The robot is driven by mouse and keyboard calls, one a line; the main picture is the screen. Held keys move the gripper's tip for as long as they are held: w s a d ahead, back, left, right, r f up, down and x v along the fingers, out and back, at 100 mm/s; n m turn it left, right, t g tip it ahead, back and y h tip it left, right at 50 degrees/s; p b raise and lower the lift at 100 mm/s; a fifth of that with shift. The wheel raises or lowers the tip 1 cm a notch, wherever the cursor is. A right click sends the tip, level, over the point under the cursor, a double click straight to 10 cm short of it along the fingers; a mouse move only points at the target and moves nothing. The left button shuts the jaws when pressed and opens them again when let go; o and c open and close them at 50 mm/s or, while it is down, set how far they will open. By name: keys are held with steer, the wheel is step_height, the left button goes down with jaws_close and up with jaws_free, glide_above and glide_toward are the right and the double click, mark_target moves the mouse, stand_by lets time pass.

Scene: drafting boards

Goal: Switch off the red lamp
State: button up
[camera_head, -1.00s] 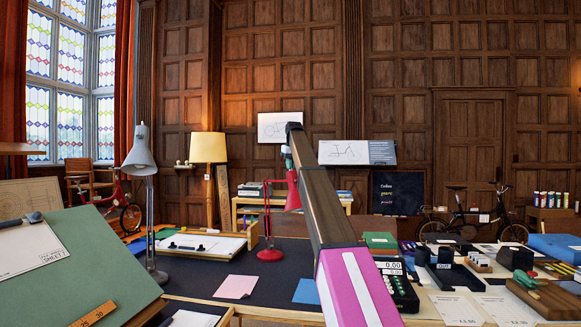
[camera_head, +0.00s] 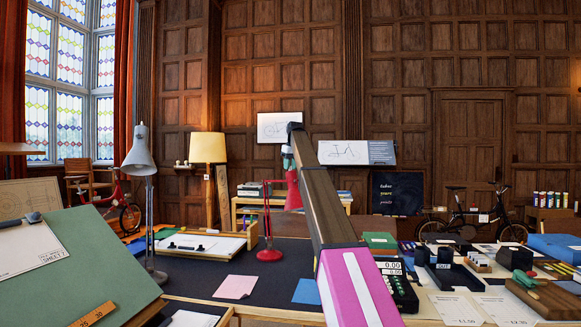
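The red lamp (camera_head: 269,254) stands on the dark desk top near the middle of the view, on a round red base with a thin red arm. Its red shade (camera_head: 293,190) is up beside my arm and partly hidden by it. My arm stretches from the bottom right up to the lamp's shade. My gripper (camera_head: 288,160) is at the arm's far end, close to the top of the shade; I cannot tell whether it touches it. Its fingers are too small and too covered to read. I cannot make out the lamp's switch.
A grey desk lamp (camera_head: 141,160) stands at left behind a green drafting board (camera_head: 75,270). A lit yellow floor lamp (camera_head: 208,148) is behind. Pink paper (camera_head: 235,287) and blue paper (camera_head: 306,291) lie on the desk. A calculator (camera_head: 399,285) and crowded items fill the right.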

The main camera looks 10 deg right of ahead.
steer(key=v, duration=1.1)
steer(key=shift+f, duration=0.1)
